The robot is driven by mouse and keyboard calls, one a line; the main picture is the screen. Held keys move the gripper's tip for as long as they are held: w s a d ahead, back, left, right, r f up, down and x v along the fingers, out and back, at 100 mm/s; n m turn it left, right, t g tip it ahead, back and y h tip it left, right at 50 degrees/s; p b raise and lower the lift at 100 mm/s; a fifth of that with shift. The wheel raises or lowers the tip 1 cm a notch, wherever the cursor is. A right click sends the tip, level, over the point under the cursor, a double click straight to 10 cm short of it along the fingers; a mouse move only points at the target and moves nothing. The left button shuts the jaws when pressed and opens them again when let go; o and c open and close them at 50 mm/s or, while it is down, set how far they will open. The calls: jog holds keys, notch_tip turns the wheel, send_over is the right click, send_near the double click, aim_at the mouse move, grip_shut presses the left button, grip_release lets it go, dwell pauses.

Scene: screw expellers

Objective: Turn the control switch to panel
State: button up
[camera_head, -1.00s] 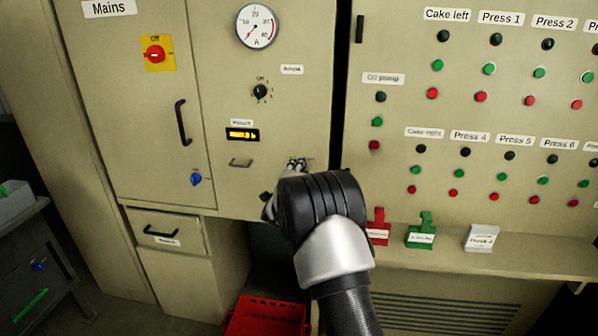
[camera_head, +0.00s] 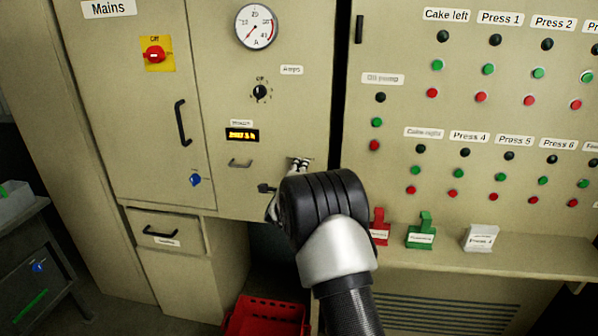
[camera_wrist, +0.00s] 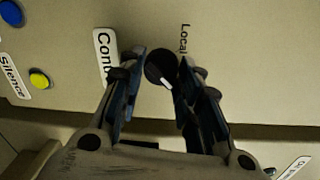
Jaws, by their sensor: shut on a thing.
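The control switch (camera_wrist: 159,67) is a round black knob with a white pointer mark, seen in the wrist view on the beige cabinet. Its pointer is toward the picture's lower right. A label starting "Cont" (camera_wrist: 104,55) is left of the knob, partly hidden by a finger. The word "Local" (camera_wrist: 185,38) is at its upper right; no "Panel" word is readable. My gripper (camera_wrist: 160,72) is shut on the knob, with one finger on each side. In the head view my wrist hides the switch.
A yellow button (camera_wrist: 39,79) marked Silence and a blue button (camera_wrist: 11,14) lie left in the wrist view. A black part (camera_head: 266,188) juts beside my gripper. Red (camera_head: 379,228) and green (camera_head: 421,232) tagged items and a white card block (camera_head: 481,238) stand on the right ledge.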

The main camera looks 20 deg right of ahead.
jog(key=shift+r, duration=0.15)
jog(key=o, duration=1)
jog(key=shift+s, duration=0.1)
jog(key=v, duration=1.2)
